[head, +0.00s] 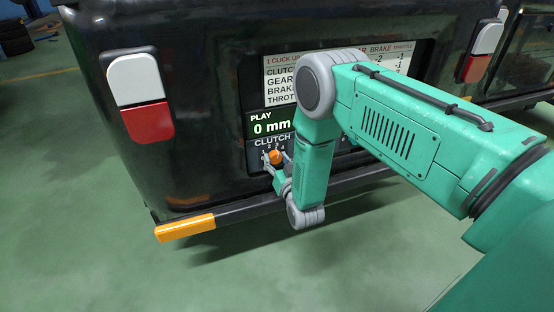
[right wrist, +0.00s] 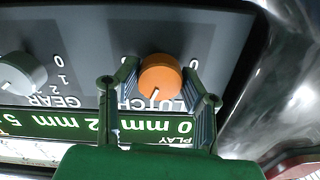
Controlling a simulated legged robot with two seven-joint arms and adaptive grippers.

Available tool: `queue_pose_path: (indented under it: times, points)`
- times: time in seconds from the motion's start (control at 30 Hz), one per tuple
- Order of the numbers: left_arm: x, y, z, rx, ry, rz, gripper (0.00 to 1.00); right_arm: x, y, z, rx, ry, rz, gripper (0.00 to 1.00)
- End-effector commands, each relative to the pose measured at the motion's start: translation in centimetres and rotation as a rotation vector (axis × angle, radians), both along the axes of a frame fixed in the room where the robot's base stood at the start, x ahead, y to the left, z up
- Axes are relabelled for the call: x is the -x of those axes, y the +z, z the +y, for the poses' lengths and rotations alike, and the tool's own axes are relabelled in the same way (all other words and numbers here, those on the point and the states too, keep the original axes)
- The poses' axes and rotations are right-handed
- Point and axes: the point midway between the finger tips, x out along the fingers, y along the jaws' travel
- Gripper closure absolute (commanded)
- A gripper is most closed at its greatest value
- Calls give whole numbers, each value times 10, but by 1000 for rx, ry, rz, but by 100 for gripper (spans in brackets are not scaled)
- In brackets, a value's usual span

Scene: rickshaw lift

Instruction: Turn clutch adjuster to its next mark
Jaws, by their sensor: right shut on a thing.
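The clutch adjuster is an orange round knob (head: 276,156) on the dark panel at the vehicle's rear, under the word CLUTCH. It also shows in the right wrist view (right wrist: 160,76), where the picture is upside down and a white pointer line on the knob points down and slightly left. My right gripper (head: 275,163) has its fingers on both sides of the knob and is shut on it. Small numerals stand around the knob; the gripper hides some of them. The display (head: 271,127) above reads PLAY 0 mm. My left gripper is not in view.
In the right wrist view a grey GEAR knob (right wrist: 22,73) stands left of the clutch adjuster. A white instruction chart (head: 283,68) is partly covered by my right arm. The orange-ended bumper (head: 186,229) runs below the panel. Green floor (head: 110,265) lies open in front.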

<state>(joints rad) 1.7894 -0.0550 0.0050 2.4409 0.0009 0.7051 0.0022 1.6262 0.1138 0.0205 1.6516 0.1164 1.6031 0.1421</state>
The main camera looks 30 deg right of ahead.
Motion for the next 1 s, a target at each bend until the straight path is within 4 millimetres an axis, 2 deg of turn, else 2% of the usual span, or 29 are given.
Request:
queue_pose_path:
  times: [0.27,0.7,1.0]
  points:
    - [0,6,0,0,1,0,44,-1,2,-3,-108,-6,-28,93]
    - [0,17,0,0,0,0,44,-1,2,-4,-442,-6,-108,93]
    - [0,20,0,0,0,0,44,0,1,-5,-604,-8,-145,93]
